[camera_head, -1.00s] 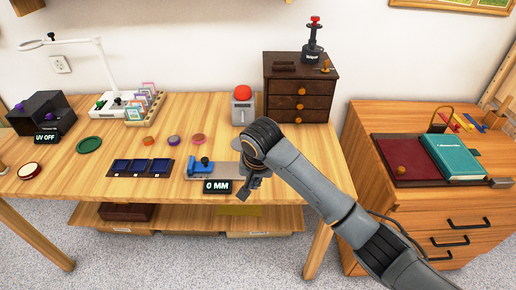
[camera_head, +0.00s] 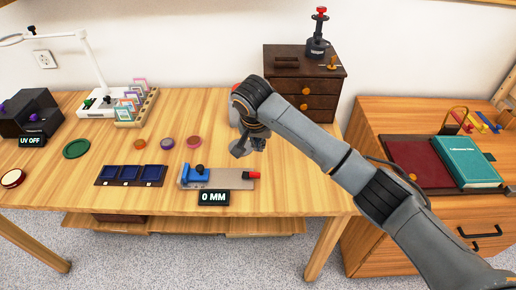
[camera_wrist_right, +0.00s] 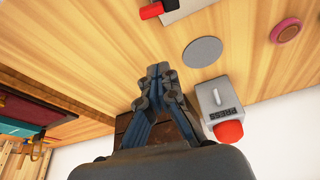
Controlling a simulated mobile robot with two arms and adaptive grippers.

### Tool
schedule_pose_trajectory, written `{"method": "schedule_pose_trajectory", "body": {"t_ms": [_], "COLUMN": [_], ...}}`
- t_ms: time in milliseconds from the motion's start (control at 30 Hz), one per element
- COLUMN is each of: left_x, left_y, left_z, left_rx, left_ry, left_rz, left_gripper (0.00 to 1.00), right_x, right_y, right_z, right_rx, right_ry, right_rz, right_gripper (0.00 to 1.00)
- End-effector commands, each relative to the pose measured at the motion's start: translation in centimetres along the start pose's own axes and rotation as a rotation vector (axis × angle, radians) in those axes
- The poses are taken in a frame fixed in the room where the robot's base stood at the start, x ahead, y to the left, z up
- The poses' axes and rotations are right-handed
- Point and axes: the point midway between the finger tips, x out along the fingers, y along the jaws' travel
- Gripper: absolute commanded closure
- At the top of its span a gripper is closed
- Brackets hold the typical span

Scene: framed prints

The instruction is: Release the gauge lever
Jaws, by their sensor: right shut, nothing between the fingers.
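The gauge (camera_head: 232,179) lies flat near the table's front edge. It has a grey plate, a blue block (camera_head: 196,176) with a dark knob at the left, and a red lever end (camera_head: 250,175) at the right. Its display (camera_head: 214,198) reads 0 MM. The red lever end also shows at the top of the right wrist view (camera_wrist_right: 151,11), apart from my fingers. My right gripper (camera_wrist_right: 157,70) is shut and empty. In the head view it (camera_head: 241,148) hangs above the table behind the gauge. My left gripper is not in view.
A grey press with a red button (camera_wrist_right: 229,131) and a grey disc (camera_wrist_right: 203,51) are close to my right gripper. A dark drawer chest (camera_head: 308,82) stands behind. Blue trays (camera_head: 130,175) and small round discs (camera_head: 167,143) lie left of the gauge.

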Motion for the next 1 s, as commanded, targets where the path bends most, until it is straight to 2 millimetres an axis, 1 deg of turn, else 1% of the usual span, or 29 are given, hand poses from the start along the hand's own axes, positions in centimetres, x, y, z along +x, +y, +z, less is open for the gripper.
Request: {"method": "schedule_pose_trajectory", "body": {"t_ms": [33, 100, 200, 400, 433, 467, 600, 733, 833, 1000], "left_x": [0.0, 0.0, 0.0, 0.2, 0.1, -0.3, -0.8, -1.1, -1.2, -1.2], "left_y": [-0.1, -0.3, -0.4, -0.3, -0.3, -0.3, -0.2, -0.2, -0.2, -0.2], "left_z": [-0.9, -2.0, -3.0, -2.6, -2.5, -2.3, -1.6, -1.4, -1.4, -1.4], "left_rx": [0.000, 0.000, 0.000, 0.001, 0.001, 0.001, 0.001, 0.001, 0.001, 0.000], "left_ry": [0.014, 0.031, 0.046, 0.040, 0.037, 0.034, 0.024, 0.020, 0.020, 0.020], "left_rz": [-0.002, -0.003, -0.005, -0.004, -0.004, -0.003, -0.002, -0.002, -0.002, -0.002], "left_gripper": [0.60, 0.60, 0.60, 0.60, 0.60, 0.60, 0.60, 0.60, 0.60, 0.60], "right_x": [1.0, 2.5, 4.4, 7.9, 7.9, 7.5, 7.0, 6.6, 6.5, 6.5], "right_y": [0.1, 0.1, 0.1, 0.1, 0.0, 0.0, 0.1, 0.1, 0.1, 0.1], "right_z": [0.1, 0.1, 0.1, 0.0, 0.1, 0.5, 2.0, 3.1, 3.6, 3.9], "right_rx": [0.001, 0.001, 0.000, 0.001, -0.001, -0.004, -0.004, -0.003, -0.002, -0.001], "right_ry": [-0.003, -0.003, -0.003, -0.002, 0.000, 0.002, 0.001, 0.001, 0.000, 0.000], "right_rz": [0.004, 0.004, 0.003, 0.003, 0.001, -0.001, -0.001, 0.000, 0.001, 0.001], "right_gripper": [1.00, 1.00, 1.00, 1.00, 1.00, 1.00, 1.00, 1.00, 1.00, 1.00]}}
